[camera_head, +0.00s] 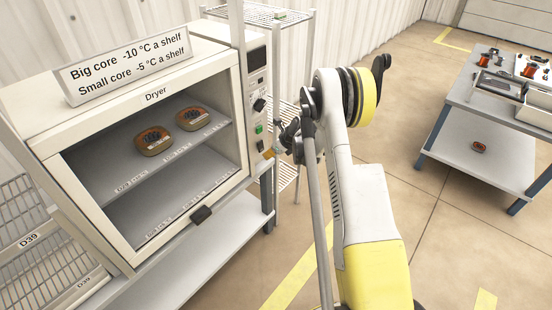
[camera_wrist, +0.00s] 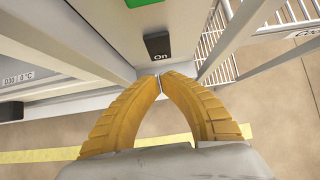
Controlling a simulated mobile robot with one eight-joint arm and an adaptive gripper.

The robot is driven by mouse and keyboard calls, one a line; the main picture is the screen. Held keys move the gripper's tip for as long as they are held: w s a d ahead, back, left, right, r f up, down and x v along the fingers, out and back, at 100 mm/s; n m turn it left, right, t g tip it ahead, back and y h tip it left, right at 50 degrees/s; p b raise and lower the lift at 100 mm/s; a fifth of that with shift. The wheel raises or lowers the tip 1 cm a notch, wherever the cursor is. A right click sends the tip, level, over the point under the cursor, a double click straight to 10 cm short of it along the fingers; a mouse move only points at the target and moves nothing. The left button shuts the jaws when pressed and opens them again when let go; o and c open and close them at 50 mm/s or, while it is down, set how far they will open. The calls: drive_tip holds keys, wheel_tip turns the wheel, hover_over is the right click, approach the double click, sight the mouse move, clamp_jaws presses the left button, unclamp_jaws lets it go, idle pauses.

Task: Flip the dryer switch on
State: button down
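The dryer (camera_head: 100,110) stands at the left, with a control panel (camera_head: 257,90) on its right front edge. A black rocker switch marked "On" (camera_wrist: 157,45) shows in the wrist view, just below a green part (camera_wrist: 148,3). In the head view the small black switch (camera_head: 259,145) sits low on the panel, below a green part (camera_head: 258,128). My gripper (camera_wrist: 160,77) has its two yellow fingers brought together at the tips, with nothing between them. The tips appear just below the switch in the wrist view; contact cannot be told. In the head view my gripper (camera_head: 270,153) is beside the lower panel.
Two orange-brown cores (camera_head: 154,141) (camera_head: 193,118) rest on the dryer's upper shelf. The dryer's dark handle (camera_head: 202,214) is at its lower front edge. A wire rack (camera_head: 288,110) stands right behind the panel. A workbench (camera_head: 500,105) is far right, with open floor between.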

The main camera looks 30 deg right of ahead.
sight(261, 147)
drive_tip(key=shift+w+a, duration=0.3)
drive_tip(key=shift+w, duration=0.5)
drive_tip(key=shift+f, duration=0.1)
drive_tip(key=shift+w+a+f+t, duration=0.15)
drive_tip(key=shift+w+f+t, duration=0.15)
drive_tip(key=shift+w+t, duration=0.25)
drive_tip(key=shift+r, duration=0.1)
